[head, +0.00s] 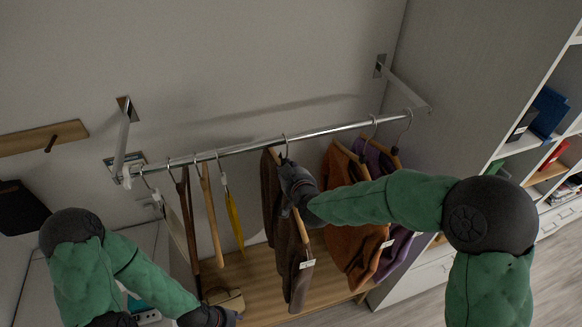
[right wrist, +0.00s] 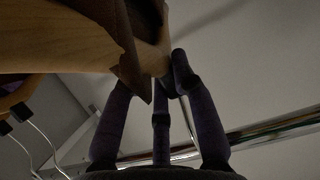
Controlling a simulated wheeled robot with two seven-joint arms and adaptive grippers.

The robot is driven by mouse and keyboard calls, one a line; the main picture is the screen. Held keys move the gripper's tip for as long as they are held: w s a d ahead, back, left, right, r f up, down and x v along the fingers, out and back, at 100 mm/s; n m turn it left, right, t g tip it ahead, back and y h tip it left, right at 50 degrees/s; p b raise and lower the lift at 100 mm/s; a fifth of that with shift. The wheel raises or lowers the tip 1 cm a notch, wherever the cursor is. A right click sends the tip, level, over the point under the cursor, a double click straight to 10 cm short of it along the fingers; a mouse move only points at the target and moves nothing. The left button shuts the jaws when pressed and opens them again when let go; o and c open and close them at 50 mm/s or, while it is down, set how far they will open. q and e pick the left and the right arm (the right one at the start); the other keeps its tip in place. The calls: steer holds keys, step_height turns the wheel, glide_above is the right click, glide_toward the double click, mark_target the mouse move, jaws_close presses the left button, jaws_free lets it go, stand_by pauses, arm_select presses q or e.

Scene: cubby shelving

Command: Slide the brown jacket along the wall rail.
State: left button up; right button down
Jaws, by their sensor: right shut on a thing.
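The brown jacket (head: 297,262) hangs on a wooden hanger near the middle of the metal wall rail (head: 240,148), with a white tag at its lower edge. My right gripper (head: 293,190) is at the jacket's upper part, just below the rail, and covers part of it. In the right wrist view its fingers (right wrist: 163,80) close at the wooden hanger (right wrist: 60,40) and dark brown cloth; the exact contact is partly hidden. My left gripper (head: 215,317) is at the bottom edge, low and away from the rail; its fingers are not clear.
An orange-brown garment (head: 350,245) and a purple one (head: 398,245) hang close to the right. Bare hangers and a yellow item (head: 234,215) hang to the left, with a gap before the jacket. A handbag (head: 226,299) sits on the wooden bench (head: 262,290) below.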

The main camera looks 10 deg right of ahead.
steer(key=shift+a, duration=0.1)
stand_by(0.3)
steer(key=c, duration=0.9)
jaws_free()
steer(key=shift+c, duration=0.2)
steer(key=shift+s, duration=0.1)
steer(key=v, duration=1.1)
steer(key=shift+s, duration=0.4)
